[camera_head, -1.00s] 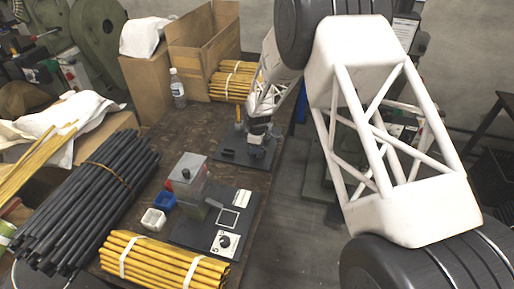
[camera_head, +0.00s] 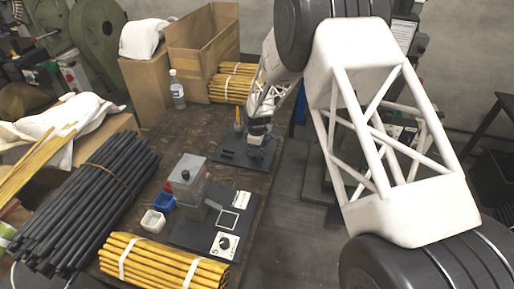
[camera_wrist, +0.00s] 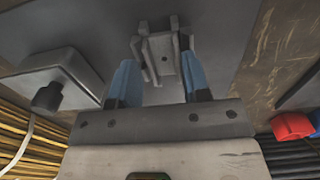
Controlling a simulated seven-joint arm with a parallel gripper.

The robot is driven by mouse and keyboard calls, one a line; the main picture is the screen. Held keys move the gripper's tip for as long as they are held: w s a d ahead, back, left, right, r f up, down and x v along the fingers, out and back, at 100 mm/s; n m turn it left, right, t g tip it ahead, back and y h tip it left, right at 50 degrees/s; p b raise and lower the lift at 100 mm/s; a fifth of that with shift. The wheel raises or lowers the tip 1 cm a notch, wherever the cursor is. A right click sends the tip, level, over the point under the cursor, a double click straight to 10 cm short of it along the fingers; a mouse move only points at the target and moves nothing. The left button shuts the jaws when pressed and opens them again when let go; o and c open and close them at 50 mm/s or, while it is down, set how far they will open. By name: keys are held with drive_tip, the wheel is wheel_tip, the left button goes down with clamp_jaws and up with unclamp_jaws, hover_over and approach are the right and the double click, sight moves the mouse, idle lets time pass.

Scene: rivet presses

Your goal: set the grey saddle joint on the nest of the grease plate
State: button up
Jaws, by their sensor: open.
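In the wrist view a small grey forked piece, which looks like the saddle joint (camera_wrist: 163,50), sits over a dark grey plate (camera_wrist: 222,28). Upright prongs stand around it; I cannot tell which belong to the joint and which to a nest. My gripper (camera_wrist: 158,66) is open, with one blue finger on each side of the piece. Whether the fingers touch it is unclear. In the head view my gripper (camera_head: 256,150) is low over the far dark plate (camera_head: 232,163), and hides the joint there.
Yellow tubes (camera_head: 165,262), black tubes (camera_head: 85,205) and a bottle (camera_head: 177,90) crowd the bench.

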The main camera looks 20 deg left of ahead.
drive_tip(key=shift+s+f, duration=0.7)
drive_tip(key=shift+f, duration=0.25)
drive_tip(key=shift+r, duration=0.4)
drive_tip(key=shift+c, duration=0.4)
drive_tip(key=shift+o, duration=0.4)
wheel_tip(320, 180, up, 13)
drive_tip(key=shift+w, duration=0.45)
